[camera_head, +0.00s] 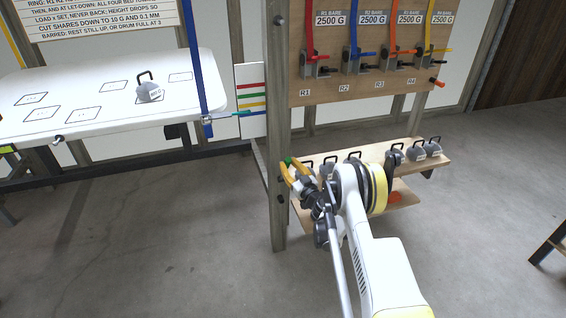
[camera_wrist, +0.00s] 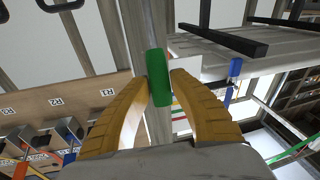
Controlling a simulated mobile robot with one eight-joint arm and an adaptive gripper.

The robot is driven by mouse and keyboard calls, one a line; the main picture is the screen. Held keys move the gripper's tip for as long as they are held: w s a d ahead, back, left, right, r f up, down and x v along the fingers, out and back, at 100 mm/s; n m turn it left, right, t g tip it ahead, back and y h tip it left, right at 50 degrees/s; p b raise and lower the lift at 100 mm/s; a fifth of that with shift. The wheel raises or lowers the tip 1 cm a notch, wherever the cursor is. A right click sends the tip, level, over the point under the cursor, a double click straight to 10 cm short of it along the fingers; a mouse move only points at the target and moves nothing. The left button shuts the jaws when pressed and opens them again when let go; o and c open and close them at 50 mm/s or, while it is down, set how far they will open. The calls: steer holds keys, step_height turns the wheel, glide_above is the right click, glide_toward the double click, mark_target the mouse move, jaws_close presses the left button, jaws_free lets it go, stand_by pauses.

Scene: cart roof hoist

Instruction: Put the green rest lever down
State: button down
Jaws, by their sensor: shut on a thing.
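The green rest lever (camera_wrist: 158,77) stands between the two yellow fingers of my gripper (camera_wrist: 158,85) in the wrist view, and they close on it from both sides. In the head view my gripper (camera_head: 289,166) is at the wooden post, with a small bit of the green lever (camera_head: 287,160) showing at its fingertips. The lever's far end and its mount are hidden, so I cannot tell whether it is up or down.
A shelf (camera_head: 436,160) with several grey handled weights is right of the post (camera_head: 279,230). Above it, a board (camera_head: 350,91) carries coloured levers labelled R1 to R4. A white table (camera_head: 60,84) with one grey weight (camera_head: 149,91) stands left. The floor in front is clear.

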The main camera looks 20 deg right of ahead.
steer(key=shift+s+f, duration=0.15)
steer(key=shift+s, duration=0.1)
stand_by(0.3)
steer(key=c, duration=1.4)
jaws_free()
